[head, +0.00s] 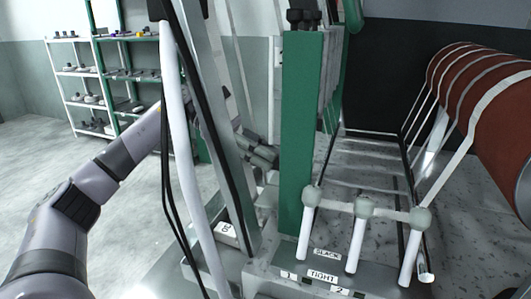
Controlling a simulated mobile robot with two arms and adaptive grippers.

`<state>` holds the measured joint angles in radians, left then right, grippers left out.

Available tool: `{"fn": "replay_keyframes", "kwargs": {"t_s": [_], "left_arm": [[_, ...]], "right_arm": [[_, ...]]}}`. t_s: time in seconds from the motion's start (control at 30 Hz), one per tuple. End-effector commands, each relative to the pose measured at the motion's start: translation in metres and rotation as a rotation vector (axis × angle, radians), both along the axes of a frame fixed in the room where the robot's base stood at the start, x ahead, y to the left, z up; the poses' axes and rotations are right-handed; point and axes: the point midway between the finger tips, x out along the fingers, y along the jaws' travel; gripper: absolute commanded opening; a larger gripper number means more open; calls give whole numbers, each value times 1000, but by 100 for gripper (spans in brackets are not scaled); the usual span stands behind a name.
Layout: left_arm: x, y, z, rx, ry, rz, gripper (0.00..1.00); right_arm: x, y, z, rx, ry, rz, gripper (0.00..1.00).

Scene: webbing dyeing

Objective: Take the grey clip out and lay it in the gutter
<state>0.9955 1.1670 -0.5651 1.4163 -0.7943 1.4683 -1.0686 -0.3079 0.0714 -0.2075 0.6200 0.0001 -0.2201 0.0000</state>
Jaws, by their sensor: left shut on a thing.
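My left arm comes in from the left and passes behind a slanted metal frame. My left gripper (266,158) is dark grey, beside the tall green post (302,130) and partly covered by the frame's bars. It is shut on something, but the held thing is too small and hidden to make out. I cannot pick out the grey clip for certain. I cannot make out the gutter for certain either. My right gripper is not in view.
White levers with round grey joints (365,208) stand in front, by labels reading SLACK and TIGHT (322,276). A red-brown roller (490,100) wound with pale webbing is at the right. Shelves (75,85) stand at the back left. The left floor is clear.

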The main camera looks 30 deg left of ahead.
Motion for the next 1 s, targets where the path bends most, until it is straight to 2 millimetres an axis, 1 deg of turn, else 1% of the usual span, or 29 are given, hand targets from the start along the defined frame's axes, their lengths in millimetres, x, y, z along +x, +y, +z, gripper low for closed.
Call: {"fn": "replay_keyframes", "kwargs": {"t_s": [0.03,0.2,0.3,0.63,0.9,1.0], "left_arm": [[0,0,9,0,0,1,1],[-1,0,24,0,0,1,1],[-1,0,33,0,0,1,1],[-2,0,63,0,0,1,1],[-2,0,88,0,0,1,1],[-2,0,97,0,0,1,1]], "right_arm": [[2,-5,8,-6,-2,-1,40],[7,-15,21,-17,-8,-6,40],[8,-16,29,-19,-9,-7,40],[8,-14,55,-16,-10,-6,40],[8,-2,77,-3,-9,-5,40],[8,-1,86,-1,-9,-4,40]]}}
